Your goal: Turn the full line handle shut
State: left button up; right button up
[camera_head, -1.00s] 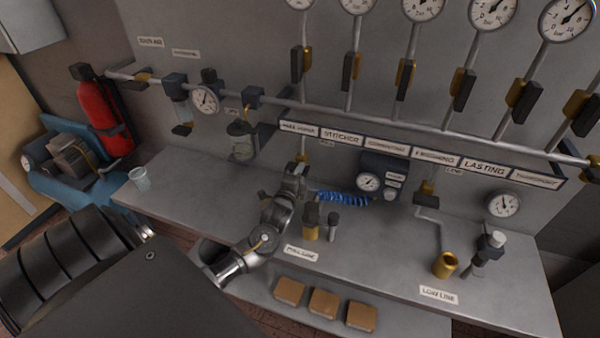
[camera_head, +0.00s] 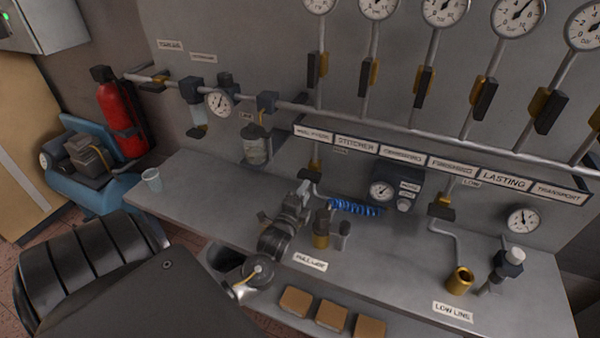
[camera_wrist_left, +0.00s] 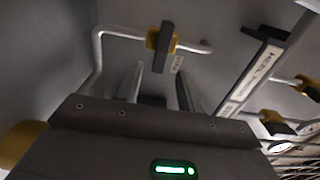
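The full line valve (camera_head: 315,165) is a yellow body on a pipe, under the label board. In the left wrist view its dark handle (camera_wrist_left: 165,38) lies across the pipe, in front of the yellow body, with a small label beside it. My left gripper (camera_head: 304,188) is just below and in front of this valve, partly hiding it in the head view. In the left wrist view the left gripper (camera_wrist_left: 160,84) has its two fingers apart with nothing between them, and the handle is beyond the fingertips. My right gripper is not in view.
The low line valve (camera_head: 443,205) is to the right. A gauge box (camera_head: 397,187) and a blue coiled hose (camera_head: 355,208) lie between. A yellow-topped fitting (camera_head: 321,230) and a dark one (camera_head: 341,236) stand close right of my gripper. A cup (camera_head: 152,180) stands at left.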

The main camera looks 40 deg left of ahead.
pick_arm(q)
jog(key=v, duration=0.4)
jog(key=shift+b, duration=0.35)
jog(key=shift+w+d, duration=0.1)
